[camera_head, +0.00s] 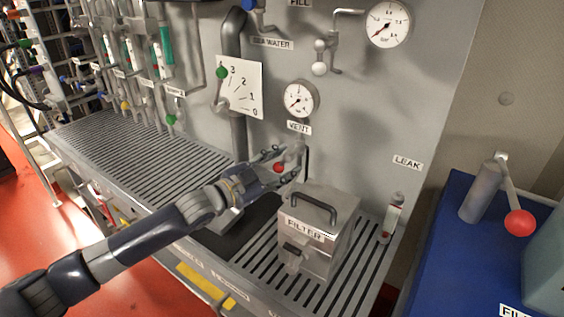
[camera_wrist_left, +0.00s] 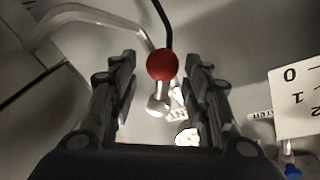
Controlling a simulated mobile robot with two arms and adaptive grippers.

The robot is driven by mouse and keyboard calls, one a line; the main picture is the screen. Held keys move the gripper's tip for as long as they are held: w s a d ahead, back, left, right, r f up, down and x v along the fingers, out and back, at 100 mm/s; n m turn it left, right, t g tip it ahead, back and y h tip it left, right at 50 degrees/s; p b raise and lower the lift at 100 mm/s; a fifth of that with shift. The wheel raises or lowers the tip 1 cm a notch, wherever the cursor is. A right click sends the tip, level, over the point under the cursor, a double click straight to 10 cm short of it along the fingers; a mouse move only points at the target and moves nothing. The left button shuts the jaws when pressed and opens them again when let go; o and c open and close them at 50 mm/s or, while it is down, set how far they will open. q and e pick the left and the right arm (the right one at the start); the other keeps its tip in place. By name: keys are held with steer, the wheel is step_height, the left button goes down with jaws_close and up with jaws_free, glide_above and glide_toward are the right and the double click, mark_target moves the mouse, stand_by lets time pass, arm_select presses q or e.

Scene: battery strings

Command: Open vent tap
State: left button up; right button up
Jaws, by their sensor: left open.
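The vent tap has a red ball knob (camera_head: 278,168) and sits on the grey panel below the VENT label (camera_head: 299,128). My left gripper (camera_head: 284,163) is at the tap, with its fingers pointing at the panel. In the left wrist view the red knob (camera_wrist_left: 162,65) shows between the two spread fingers of my left gripper (camera_wrist_left: 160,58), with gaps on both sides. A pale grey tap body (camera_wrist_left: 158,100) shows by the knob. The gripper hides part of the tap in the head view. My right gripper is not in view.
A metal FILTER box (camera_head: 316,225) with a top handle stands on the slatted shelf just right of and below my gripper. A round gauge (camera_head: 300,99) is above the VENT label. A level plate (camera_head: 240,88) is up left. A red-knobbed lever (camera_head: 519,223) stands far right.

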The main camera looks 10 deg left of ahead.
arm_select(q)
steer(key=shift+w, duration=0.1)
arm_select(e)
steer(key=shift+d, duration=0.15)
arm_select(q)
jaws_close()
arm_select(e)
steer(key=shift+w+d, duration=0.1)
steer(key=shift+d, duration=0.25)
